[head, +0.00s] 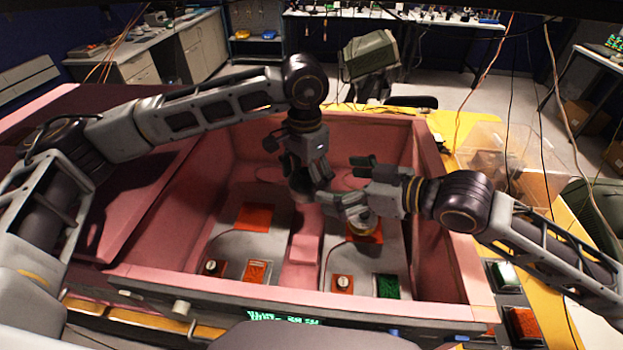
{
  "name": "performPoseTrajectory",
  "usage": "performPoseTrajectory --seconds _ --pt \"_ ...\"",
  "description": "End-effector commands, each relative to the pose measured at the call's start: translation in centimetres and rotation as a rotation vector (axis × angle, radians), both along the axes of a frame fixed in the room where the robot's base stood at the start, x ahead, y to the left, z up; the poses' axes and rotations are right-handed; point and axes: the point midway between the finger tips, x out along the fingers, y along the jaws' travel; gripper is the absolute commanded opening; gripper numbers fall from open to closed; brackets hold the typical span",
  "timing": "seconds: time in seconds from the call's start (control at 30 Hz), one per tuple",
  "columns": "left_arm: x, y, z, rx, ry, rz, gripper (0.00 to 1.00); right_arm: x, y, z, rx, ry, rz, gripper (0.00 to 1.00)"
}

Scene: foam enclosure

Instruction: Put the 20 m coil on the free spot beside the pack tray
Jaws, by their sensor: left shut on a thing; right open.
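My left gripper (316,172) hangs down inside the pink foam enclosure, near its middle. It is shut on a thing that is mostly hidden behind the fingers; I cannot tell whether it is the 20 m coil. My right gripper (344,184) is open, reaches in from the right and is close beside the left gripper; I cannot tell if they touch. I cannot pick out the pack tray or the free spot for sure.
Another orange patch (257,217) lies on the enclosure's grey floor. High pink walls surround the floor. A clear bin (505,165) stands outside, right.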

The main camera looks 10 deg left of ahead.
Motion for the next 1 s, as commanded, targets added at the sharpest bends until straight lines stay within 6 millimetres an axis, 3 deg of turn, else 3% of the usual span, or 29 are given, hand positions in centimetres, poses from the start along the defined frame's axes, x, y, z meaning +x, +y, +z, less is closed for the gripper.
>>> performPoseTrajectory --seconds 1.0 --pt "0.0 0.0 0.0 -0.001 -0.001 0.000 0.47 3.1 5.9 -2.8 -0.001 0.001 0.002 1.00"
